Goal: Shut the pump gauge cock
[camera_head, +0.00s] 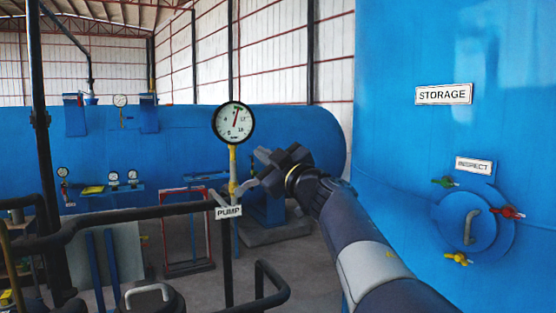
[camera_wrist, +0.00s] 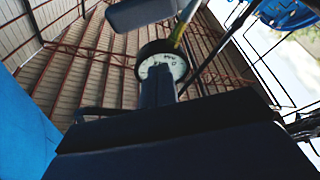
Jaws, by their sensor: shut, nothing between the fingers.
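The pump gauge (camera_head: 233,122) is a round white dial with a black rim and a red needle. It stands on a yellow stem (camera_head: 232,160) above the PUMP sign (camera_head: 228,212). My gripper (camera_head: 243,190) is shut and empty, its tips close beside the lower stem, on the right. I cannot tell whether they touch it. A small pale lever (camera_head: 218,198) shows just above the sign; the cock around it is partly hidden and its position is unclear. In the wrist view the gauge (camera_wrist: 162,65) shows behind my dark fingers, with the yellow stem (camera_wrist: 183,24) above it.
A black pipe rail (camera_head: 120,215) runs at the left below the gauge. The blue storage tank (camera_head: 400,130), with an inspection hatch (camera_head: 468,222) and several coloured handles, fills the right. A long blue vessel (camera_head: 180,135) lies behind.

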